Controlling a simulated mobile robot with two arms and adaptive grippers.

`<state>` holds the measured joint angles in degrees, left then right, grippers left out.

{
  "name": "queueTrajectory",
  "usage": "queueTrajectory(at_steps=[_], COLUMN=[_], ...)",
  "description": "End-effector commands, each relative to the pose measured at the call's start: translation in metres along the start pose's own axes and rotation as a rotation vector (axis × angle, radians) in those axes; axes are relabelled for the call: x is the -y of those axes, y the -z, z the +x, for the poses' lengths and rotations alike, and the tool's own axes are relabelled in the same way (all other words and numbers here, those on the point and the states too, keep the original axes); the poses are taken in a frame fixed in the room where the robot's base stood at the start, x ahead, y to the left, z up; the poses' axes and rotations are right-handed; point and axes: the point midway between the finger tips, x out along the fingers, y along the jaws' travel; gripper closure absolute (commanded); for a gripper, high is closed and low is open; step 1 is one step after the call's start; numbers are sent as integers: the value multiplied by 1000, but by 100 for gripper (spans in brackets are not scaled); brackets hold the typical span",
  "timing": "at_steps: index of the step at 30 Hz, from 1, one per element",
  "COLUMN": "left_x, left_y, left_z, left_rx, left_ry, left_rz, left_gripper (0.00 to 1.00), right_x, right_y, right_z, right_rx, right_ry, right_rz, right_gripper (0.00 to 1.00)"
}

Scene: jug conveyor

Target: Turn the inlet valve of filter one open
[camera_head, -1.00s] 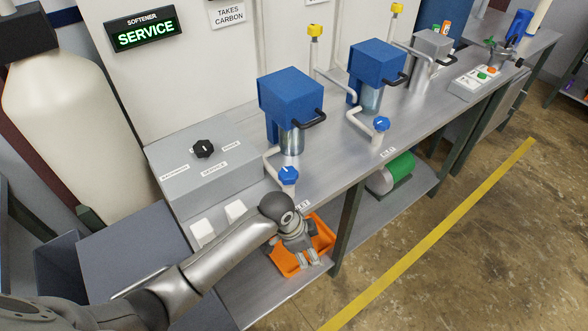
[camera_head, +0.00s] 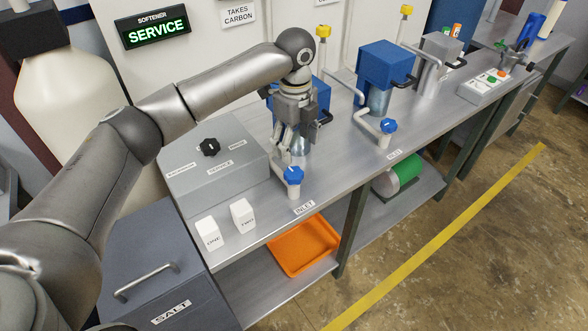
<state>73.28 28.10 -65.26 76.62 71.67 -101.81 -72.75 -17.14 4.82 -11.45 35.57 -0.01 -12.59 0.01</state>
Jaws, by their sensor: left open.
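The nearer inlet valve has a blue knob (camera_head: 294,175) with a white mark, on a white pipe stub at the bench's front edge by an INLET label (camera_head: 304,208). It stands before the nearer blue-topped filter (camera_head: 322,94), mostly hidden behind my left gripper. My left gripper (camera_head: 289,147) is open and empty, fingers pointing down, above and behind the knob in the picture; I see no contact. A second blue inlet knob (camera_head: 388,126) stands further right before the second blue-topped filter (camera_head: 386,64). My right gripper is not in view.
A grey control box (camera_head: 215,165) with a black knob and two white blocks marked ONE (camera_head: 209,234) and TWO (camera_head: 243,215) are left of the valve. An orange tray (camera_head: 303,246) lies on the lower shelf. Yellow knobs (camera_head: 323,31) top the pipes behind. The bench between the inlet valves is clear.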

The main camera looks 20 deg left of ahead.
Motion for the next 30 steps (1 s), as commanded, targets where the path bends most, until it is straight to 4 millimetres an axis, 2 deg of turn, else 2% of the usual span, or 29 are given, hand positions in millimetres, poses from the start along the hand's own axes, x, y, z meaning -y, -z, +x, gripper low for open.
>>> queueTrajectory(at_steps=[2,5,21,25,30], left_x=[-1,-1,-2,-2,-2], left_y=[-5,-6,-5,-5,-5], left_z=[-6,-2,87,97,101], left_rx=[6,6,5,6,6], left_ry=[-6,-9,-8,-7,-6], left_rz=[7,12,11,11,11], left_gripper=[31,31,31,31,31], right_x=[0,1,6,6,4], right_y=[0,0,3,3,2], right_z=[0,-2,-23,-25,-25], right_rx=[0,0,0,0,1], right_ry=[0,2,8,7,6], right_rz=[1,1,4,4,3], right_gripper=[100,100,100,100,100])
